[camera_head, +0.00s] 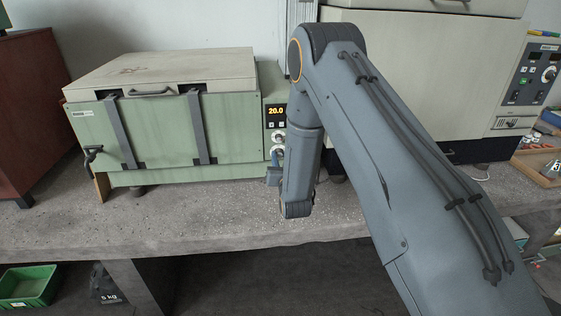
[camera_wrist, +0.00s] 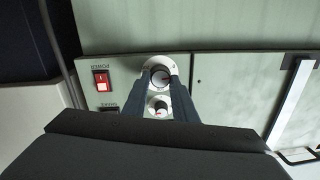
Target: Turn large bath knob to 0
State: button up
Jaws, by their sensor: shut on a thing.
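The green bath (camera_head: 160,128) stands on the bench with its narrow control panel on the right. Its display (camera_head: 276,111) reads 20.0. In the wrist view the panel is upside down. The large knob (camera_wrist: 160,76) has a pale face with a red mark and sits between my fingertips. My gripper (camera_wrist: 161,72) is shut on it, one finger on each side. A smaller dark knob (camera_wrist: 158,107) on a white dial lies between the fingers, nearer my palm. In the head view my gripper (camera_head: 274,170) is at the lower panel, and my arm partly hides it.
A red-lit power switch (camera_wrist: 101,82) is beside the knobs, and another switch is partly hidden by my gripper. A drain tap (camera_head: 92,154) sticks out at the bath's left. A larger grey unit (camera_head: 430,70) stands to the right. The bench front (camera_head: 180,225) is clear.

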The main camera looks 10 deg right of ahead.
jog(key=shift+a+n+b, duration=0.1)
jog(key=shift+n+b, duration=0.65)
jog(key=shift+n, duration=1.35)
jog(key=o, duration=1)
jog(key=shift+o, duration=0.2)
jog(key=shift+s, duration=0.1)
jog(key=s+b, duration=0.2)
jog(key=s, duration=0.5)
jog(key=shift+s+r, duration=0.25)
jog(key=shift+s, duration=0.05)
